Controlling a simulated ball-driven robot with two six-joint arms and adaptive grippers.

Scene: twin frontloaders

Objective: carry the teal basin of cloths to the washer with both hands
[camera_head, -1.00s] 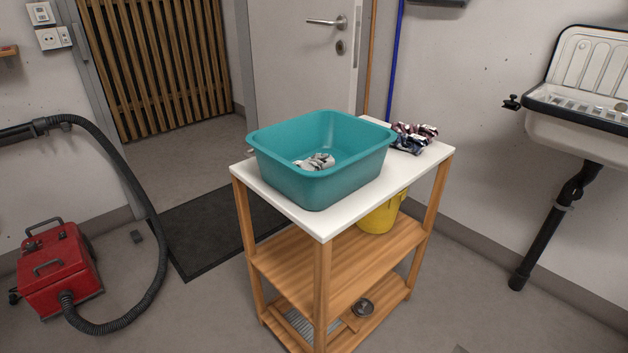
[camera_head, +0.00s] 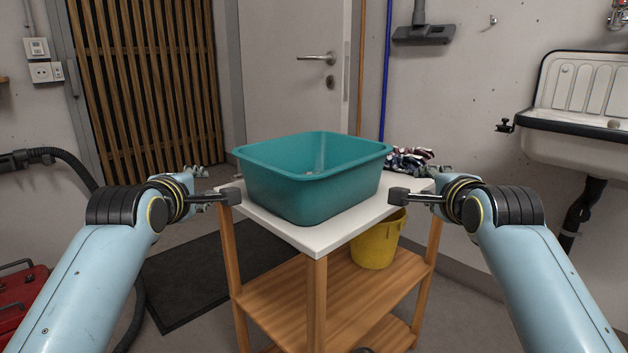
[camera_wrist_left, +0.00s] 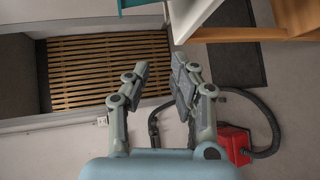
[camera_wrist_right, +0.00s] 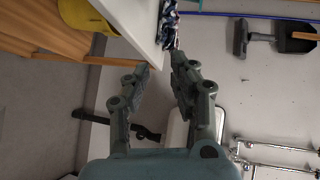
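The teal basin (camera_head: 305,185) stands upright on the white top of a wooden trolley (camera_head: 318,238). The cloths inside are almost hidden by its wall; only a speck shows. My left gripper (camera_head: 236,196) is left of the basin, apart from it; in the left wrist view (camera_wrist_left: 157,76) its fingers are spread and empty. My right gripper (camera_head: 396,195) is right of the basin, apart from it; in the right wrist view (camera_wrist_right: 158,65) its fingers are also spread and empty. The washer is not in view.
Patterned cloths (camera_head: 410,158) lie on the trolley's back right corner. A yellow bucket (camera_head: 375,245) stands on the shelf below. A sink (camera_head: 570,140) hangs at the right; a red vacuum cleaner (camera_head: 22,300) stands at the left. A dark mat (camera_head: 190,285) lies on the floor.

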